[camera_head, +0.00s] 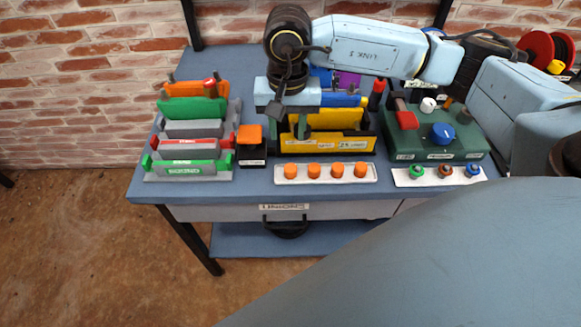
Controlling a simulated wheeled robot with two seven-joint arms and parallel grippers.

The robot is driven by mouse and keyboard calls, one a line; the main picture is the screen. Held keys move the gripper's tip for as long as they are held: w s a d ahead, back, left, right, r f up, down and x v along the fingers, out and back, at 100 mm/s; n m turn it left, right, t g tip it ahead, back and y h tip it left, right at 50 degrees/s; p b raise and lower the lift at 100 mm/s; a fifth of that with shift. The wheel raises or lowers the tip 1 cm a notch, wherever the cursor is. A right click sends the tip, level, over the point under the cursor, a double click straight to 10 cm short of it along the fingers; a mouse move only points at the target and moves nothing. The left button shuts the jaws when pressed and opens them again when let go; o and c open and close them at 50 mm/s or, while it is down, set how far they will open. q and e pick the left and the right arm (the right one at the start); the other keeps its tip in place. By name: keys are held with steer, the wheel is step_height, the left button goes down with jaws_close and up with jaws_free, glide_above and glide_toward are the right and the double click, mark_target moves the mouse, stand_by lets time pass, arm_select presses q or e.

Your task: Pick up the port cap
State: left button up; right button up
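No part is clearly marked as the port cap. Candidates are several orange caps (338,170) in a row on a white strip at the bench's front edge. A second white strip at the front right holds a green cap (416,172), a brown-orange cap (445,171) and a blue cap (473,169). My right gripper (289,125) points down in front of the yellow bin (345,144), above and behind the left end of the orange row, apart from the caps. Its finger gap is unclear, and I see nothing held. My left gripper is out of view.
The blue bench (146,188) carries a rack of coloured plates (186,167) at left, a black block with an orange top (251,148), and a dark green box with knobs (438,143) at right. A brick wall (90,75) stands behind. My own arm blocks the lower right.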

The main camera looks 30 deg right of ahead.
glide_above(291, 168)
steer(key=f, duration=0.8)
steer(key=shift+a, duration=0.25)
steer(key=f, duration=0.5)
steer(key=shift+w+d+f+b, duration=0.1)
steer(key=shift+d+b, duration=0.15)
steer(key=shift+b, duration=0.05)
steer(key=shift+c, duration=0.3)
steer(key=c, duration=0.6)
